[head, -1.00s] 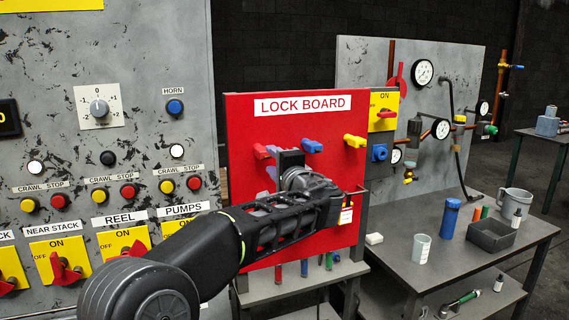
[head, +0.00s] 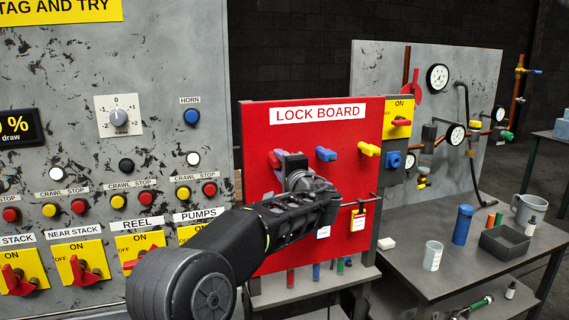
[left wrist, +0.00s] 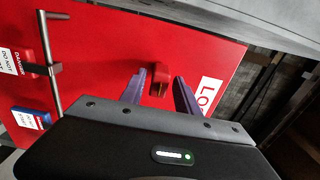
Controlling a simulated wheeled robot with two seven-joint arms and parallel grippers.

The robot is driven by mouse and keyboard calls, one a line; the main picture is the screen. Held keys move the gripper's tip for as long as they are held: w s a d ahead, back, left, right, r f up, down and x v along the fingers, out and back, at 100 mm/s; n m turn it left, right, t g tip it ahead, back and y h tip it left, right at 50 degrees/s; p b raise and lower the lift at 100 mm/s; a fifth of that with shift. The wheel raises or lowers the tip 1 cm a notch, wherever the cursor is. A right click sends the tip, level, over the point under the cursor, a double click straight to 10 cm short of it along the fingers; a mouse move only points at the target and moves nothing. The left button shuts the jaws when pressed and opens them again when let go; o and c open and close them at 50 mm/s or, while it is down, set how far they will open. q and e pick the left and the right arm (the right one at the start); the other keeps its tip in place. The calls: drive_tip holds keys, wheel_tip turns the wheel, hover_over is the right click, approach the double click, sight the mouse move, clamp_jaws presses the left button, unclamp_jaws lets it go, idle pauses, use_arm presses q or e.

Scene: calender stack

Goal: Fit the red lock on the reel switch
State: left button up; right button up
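The red lock (head: 275,158) hangs on the red lock board (head: 262,215), at the left of its row of locks. My left gripper (head: 288,162) is in front of the board at this lock and partly hides it. In the left wrist view the red lock (left wrist: 159,85) shows between the two fingertips of my left gripper (left wrist: 166,90). The fingers are open, with a gap to the lock. The reel switch (head: 128,243) is a yellow plate with a red handle under the REEL label, partly hidden by my left arm. My right gripper is not in view.
Blue (head: 326,154) and yellow (head: 368,149) locks hang to the right. A rod (left wrist: 48,65) with tags (left wrist: 30,118) crosses the board. Yellow switch plates (head: 78,262) line the grey panel. A table (head: 440,275) with a cup and tray stands at right.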

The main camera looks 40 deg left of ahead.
use_arm(q)
drive_tip(key=shift+w+a, duration=0.45)
drive_tip(key=shift+a, duration=0.15)
drive_tip(key=shift+c, duration=0.5)
drive_tip(key=shift+f, duration=0.1)
clamp_jaws()
